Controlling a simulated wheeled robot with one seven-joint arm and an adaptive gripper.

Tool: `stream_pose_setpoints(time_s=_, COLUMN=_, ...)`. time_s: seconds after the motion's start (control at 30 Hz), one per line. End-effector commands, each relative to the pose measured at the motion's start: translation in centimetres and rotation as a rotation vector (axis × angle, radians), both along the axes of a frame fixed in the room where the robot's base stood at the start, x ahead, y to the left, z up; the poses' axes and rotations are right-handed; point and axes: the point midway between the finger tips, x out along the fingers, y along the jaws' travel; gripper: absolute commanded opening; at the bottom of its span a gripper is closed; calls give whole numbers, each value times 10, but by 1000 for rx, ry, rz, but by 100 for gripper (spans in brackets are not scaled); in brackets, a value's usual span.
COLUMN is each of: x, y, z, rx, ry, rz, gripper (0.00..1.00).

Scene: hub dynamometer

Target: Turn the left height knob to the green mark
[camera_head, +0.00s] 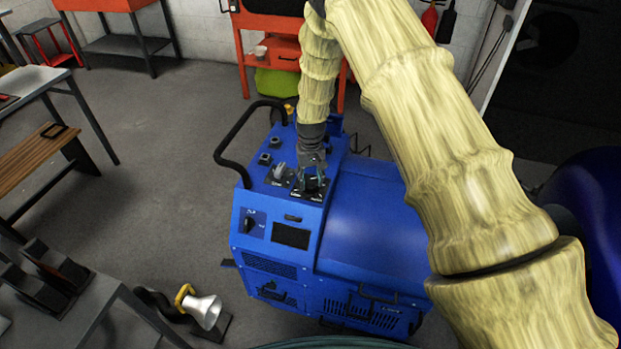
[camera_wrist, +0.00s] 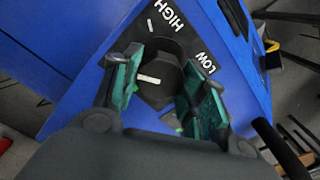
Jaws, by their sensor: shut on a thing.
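A black knob (camera_wrist: 158,84) with a white pointer line sits on a blue panel, between the words HIGH and LOW in the wrist view. Its pointer line lies nearly level in that picture. My gripper (camera_wrist: 160,88) has its green-padded fingers on either side of the knob and is shut on it. A small bright green patch (camera_wrist: 172,121) shows just below the knob, partly hidden by my gripper. In the head view, my gripper (camera_head: 313,176) reaches down onto the top panel of the blue machine (camera_head: 365,215) and largely hides the knob.
A second knob with a grey top (camera_head: 281,172) stands just left of my gripper. A black handle bar (camera_head: 228,150) curves along the machine's left edge. A metal table (camera_head: 85,325) and a lamp-like silver cone (camera_head: 205,310) are at lower left; open floor lies left of the machine.

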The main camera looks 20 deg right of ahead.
Motion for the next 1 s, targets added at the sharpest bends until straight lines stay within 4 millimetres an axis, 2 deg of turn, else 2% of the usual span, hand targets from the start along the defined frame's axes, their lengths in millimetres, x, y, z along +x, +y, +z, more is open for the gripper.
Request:
stream_pose_setpoints(time_s=0.37, x=0, y=1, z=-1, rx=2, ry=1, rz=94, gripper=19)
stream_pose_setpoints(time_s=1.0, x=0, y=0, z=-1, rx=2, ry=-2, rz=656, gripper=19)
